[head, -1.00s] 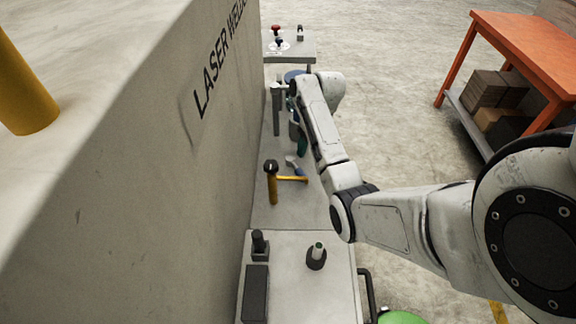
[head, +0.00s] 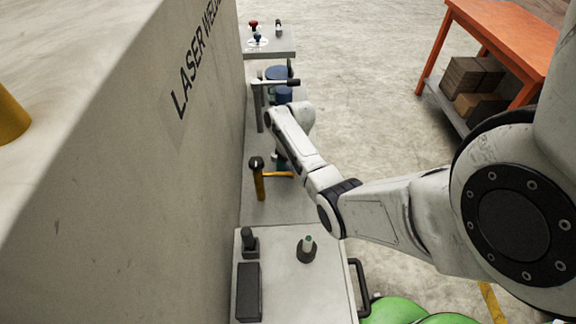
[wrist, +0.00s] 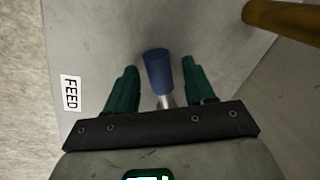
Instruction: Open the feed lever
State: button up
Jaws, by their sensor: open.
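The feed lever (wrist: 157,70) has a blue grip on a short bright metal shaft, and a white FEED label (wrist: 70,93) is on the grey surface beside it. In the wrist view, my gripper (wrist: 160,66) is open with its two green fingers on either side of the blue grip. A gap shows between the grip and each finger. The shaft's lower end is hidden behind the dark gripper body. In the head view my arm hides the lever, and only a bit of a green finger (head: 279,161) shows.
Beyond is a black-handled lever (head: 283,82) on a grey post. The laser welder's wall (head: 130,150) is close on the left. An orange workbench (head: 500,35) stands right, with open floor between.

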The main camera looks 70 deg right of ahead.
jog(key=shift+c, duration=0.3)
grip_shut()
dwell(0.3)
